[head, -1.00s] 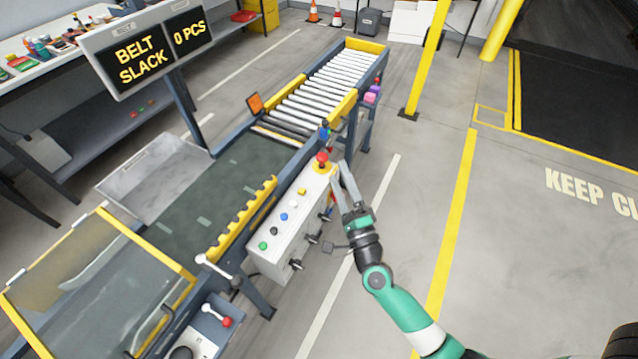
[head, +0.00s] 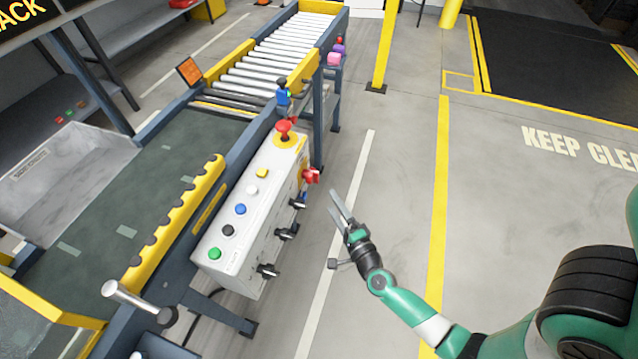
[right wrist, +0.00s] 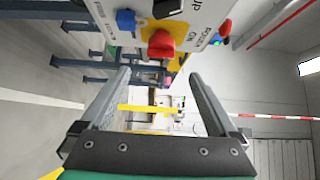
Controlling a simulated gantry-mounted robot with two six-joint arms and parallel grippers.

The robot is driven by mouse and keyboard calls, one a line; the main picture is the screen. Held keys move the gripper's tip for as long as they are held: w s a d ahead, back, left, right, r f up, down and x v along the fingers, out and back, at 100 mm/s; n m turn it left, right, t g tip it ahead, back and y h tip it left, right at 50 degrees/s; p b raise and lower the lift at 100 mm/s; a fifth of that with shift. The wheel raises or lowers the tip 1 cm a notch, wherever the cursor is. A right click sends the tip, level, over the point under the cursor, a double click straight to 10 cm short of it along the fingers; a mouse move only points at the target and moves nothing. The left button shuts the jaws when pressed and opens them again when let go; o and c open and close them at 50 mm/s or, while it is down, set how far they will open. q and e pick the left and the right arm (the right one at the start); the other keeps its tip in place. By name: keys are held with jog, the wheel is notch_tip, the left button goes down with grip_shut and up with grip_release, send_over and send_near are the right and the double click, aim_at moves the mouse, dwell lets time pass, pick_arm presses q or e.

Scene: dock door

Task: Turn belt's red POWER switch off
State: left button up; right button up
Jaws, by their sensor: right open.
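The red POWER switch (head: 311,176) sits on the right side face of the white control box (head: 248,205). In the right wrist view the red switch (right wrist: 162,43) shows above and between my fingers, on a yellow plate beside "POWER" and "ON" lettering. My right gripper (head: 338,205) is open and empty, to the right of the switch and apart from it. It also shows in the right wrist view (right wrist: 160,76). A separate red mushroom button (head: 283,128) stands on top of the box on a yellow base. My left gripper is out of view.
The box top carries several buttons, including a green one (head: 215,254) and a blue one (head: 240,209). Black knobs (head: 286,234) and a blue knob (right wrist: 126,20) project from its side. The roller conveyor (head: 284,58) lies behind. Floor right of the box is clear.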

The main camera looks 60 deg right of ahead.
aim_at(318, 176)
jog(key=b+x, duration=0.1)
jog(key=x, duration=0.9)
jog(key=shift+d+b, duration=0.1)
jog(key=shift+b, duration=0.2)
jog(key=c, duration=1.4)
jog(key=r+m+g+y+p, duration=0.1)
jog(key=m+g+p, duration=0.1)
jog(key=p, duration=0.8)
jog(key=shift+r+y+p, duration=0.4)
jog(key=m+g+y+p, duration=0.1)
jog(key=y+p, duration=0.1)
jog(key=p, duration=0.3)
jog(key=m+y+p, duration=0.2)
jog(key=p, duration=0.3)
jog(key=shift+d+m+g, duration=0.25)
jog(key=shift+m+g, duration=0.05)
jog(key=shift+g, duration=0.1)
jog(key=shift+d+f+m+g+y+b, duration=0.1)
jog(key=shift+m+g+y+b, duration=0.2)
jog(key=shift+m+y, duration=0.55)
jog(key=shift+d+f+m+g+y+b, duration=0.15)
jog(key=shift+m+y+b, duration=0.25)
jog(key=shift+y, duration=0.8)
jog(key=shift+d+f+m+g+y+b, duration=0.1)
jog(key=shift+m+g+y+b, duration=0.3)
jog(key=shift+y, duration=0.65)
